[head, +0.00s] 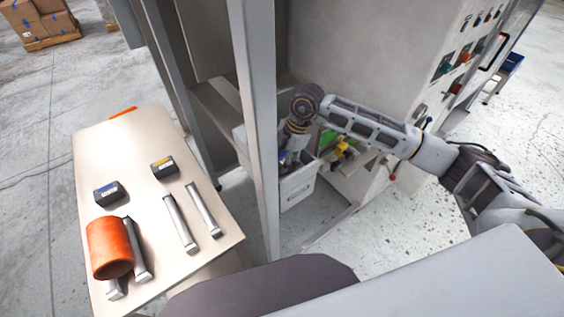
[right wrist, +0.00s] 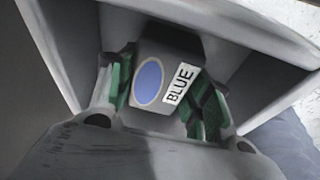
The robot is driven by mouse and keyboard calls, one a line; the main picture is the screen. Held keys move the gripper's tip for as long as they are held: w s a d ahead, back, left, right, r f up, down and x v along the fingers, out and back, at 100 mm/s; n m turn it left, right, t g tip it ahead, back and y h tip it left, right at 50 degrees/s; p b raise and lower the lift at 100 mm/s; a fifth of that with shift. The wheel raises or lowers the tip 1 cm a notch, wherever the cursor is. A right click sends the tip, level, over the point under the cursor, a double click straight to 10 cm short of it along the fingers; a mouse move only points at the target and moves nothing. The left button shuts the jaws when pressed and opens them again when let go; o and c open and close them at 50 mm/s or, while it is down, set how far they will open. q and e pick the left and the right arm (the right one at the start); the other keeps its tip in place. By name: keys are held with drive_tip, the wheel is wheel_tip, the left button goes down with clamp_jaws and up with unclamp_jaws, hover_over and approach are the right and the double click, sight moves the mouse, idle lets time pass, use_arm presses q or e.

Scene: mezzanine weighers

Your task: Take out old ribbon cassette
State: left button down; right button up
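A dark grey cassette (right wrist: 168,75) with a blue oval and a white BLUE label sits between the green-padded fingers of my right gripper (right wrist: 168,90) in the right wrist view. The pads press against its two sides. Pale walls surround it. In the head view my right gripper (head: 288,158) points down at the white bin (head: 298,188) beside the machine; its fingertips and the cassette are hard to make out there. My left gripper is out of view.
The pale table (head: 150,220) at left also holds an orange cylinder (head: 109,248) and several grey bars (head: 180,224). A grey upright post (head: 258,110) stands between table and bin. The machine cabinet (head: 360,60) with its control panel rises behind my right arm.

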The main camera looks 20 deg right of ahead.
drive_tip(key=shift+c, duration=1.1)
drive_tip(key=shift+s, duration=0.1)
